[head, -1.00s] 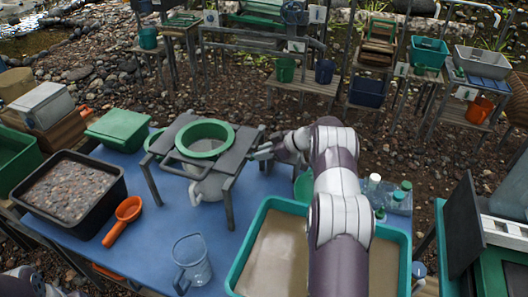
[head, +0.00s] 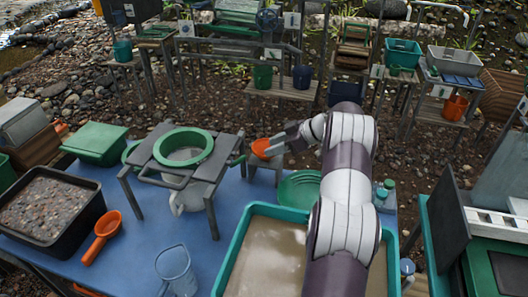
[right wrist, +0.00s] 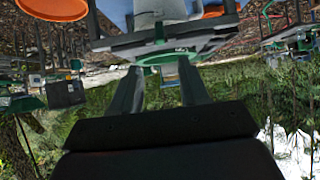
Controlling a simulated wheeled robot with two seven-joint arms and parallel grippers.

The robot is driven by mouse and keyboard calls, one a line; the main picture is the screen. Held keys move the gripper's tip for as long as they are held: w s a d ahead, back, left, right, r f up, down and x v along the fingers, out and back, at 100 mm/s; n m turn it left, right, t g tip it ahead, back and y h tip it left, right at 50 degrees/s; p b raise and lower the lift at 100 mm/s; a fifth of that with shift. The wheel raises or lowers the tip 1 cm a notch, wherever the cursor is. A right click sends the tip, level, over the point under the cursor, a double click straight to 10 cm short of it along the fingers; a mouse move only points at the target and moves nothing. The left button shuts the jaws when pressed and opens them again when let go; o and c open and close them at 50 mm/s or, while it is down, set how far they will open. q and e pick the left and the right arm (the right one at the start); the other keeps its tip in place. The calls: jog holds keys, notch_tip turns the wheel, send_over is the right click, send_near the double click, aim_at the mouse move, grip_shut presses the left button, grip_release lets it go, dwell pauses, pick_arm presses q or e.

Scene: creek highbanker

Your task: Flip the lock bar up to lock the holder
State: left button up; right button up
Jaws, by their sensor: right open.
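The holder (head: 152,150) is a dark grey stand with a thick green ring (head: 183,147) on top, standing on the blue table. A white-grey vessel (head: 187,198) shows under it. A short green piece (head: 238,158) sticks out at the stand's right side; I cannot tell whether it is the lock bar. My right gripper (head: 278,143) is open, to the right of the holder and apart from it, fingers pointing left. In the right wrist view its two fingers (right wrist: 157,92) are spread with nothing between them; the green ring (right wrist: 176,57) shows beyond. My left gripper is out of view.
An orange bowl-like thing (head: 261,149) on a small stand is close to my right fingertips. A teal tub (head: 226,262) of murky water, a green pan (head: 300,190), a clear jug (head: 175,270), an orange scoop (head: 103,232) and a black gravel tray (head: 88,222) crowd the table.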

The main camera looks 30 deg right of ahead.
jog(key=shift+c, duration=0.9)
jog(key=shift+s+d+f+b, duration=0.2)
jog(key=shift+d+f+b, duration=0.05)
jog(key=shift+f+b, duration=0.4)
jog(key=c, duration=0.5)
jog(key=shift+m+t, duration=0.3)
jog(key=shift+t, duration=0.2)
jog(key=d+f+b, duration=0.1)
jog(key=f+b, duration=0.2)
jog(key=s+d+f+b, duration=0.1)
jog(key=f+b, duration=0.2)
jog(key=f, duration=0.1)
jog(key=s+d+f+b, duration=0.1)
jog(key=f+b, duration=0.2)
jog(key=shift+s+f, duration=0.25)
grip_shut()
jog(key=m+t+y+b, duration=0.4)
jog(key=m+y, duration=0.1)
jog(key=m, duration=3)
send_near(238, 161)
notch_tip(238, 161, down, 3)
jog(key=shift+h, duration=0.3)
jog(key=shift+w+a+r+p, duration=0.8)
jog(key=shift+w+a+r, duration=0.45)
jog(key=shift+w+r, duration=0.3)
